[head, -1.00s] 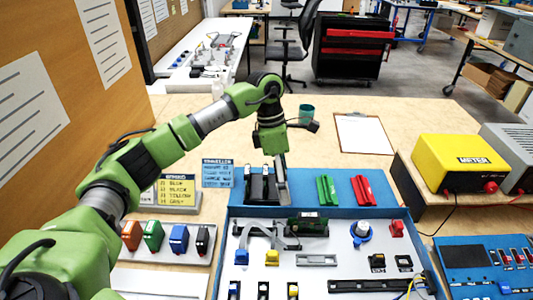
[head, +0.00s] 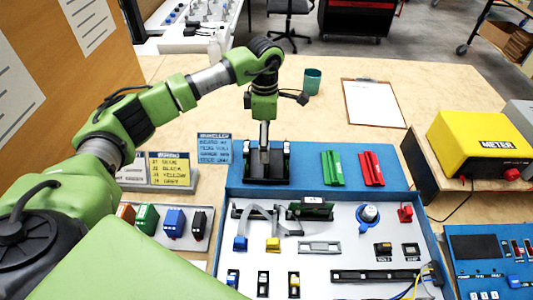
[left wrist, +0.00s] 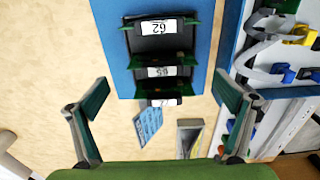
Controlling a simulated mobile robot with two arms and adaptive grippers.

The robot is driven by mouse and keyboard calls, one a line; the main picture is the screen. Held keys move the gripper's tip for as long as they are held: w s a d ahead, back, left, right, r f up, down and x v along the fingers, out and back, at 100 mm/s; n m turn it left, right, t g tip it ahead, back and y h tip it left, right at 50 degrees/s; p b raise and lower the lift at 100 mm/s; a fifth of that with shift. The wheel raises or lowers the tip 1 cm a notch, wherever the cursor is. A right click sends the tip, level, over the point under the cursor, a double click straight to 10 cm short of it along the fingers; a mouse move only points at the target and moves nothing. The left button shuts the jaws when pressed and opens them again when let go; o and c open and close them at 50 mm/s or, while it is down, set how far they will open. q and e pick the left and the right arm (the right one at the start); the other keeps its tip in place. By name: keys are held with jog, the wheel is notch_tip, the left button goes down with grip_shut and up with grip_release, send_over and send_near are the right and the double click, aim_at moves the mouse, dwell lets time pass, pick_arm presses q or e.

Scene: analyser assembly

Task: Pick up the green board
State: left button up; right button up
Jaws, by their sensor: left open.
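A black rack (head: 283,165) stands on the blue strip behind the tray. In the left wrist view it holds upright boards with green edges and white labels, a nearer board (left wrist: 166,88) and a farther one (left wrist: 160,42). My left gripper (head: 264,146) points down over the rack, partly hiding it. In the left wrist view the left gripper (left wrist: 163,94) is open, its fingers wide apart and the nearer boards between them in the picture. I cannot tell the exact height gap. A dark green board-like part (head: 312,207) also lies in the tray. My right gripper is out of view.
A green block (head: 332,168) and a red block (head: 371,168) lie right of the rack. The white tray (head: 345,225) holds several connectors and cables. Label cards (head: 214,149) stand left of the rack. A clipboard (head: 373,103) and a teal cup (head: 312,80) lie behind.

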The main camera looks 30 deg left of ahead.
pick_arm(q)
jog(key=shift+f, duration=0.3)
jog(key=f, duration=0.1)
jog(key=f+p, duration=0.1)
jog(key=f, duration=0.1)
jog(key=shift+s+d+f, duration=0.1)
jog(key=shift+d+f, duration=0.15)
jog(key=shift+d, duration=0.05)
jog(key=shift+f+p, duration=0.3)
jog(key=shift+f, duration=0.3)
jog(key=c, duration=1.1)
jog(key=shift+c, duration=0.8)
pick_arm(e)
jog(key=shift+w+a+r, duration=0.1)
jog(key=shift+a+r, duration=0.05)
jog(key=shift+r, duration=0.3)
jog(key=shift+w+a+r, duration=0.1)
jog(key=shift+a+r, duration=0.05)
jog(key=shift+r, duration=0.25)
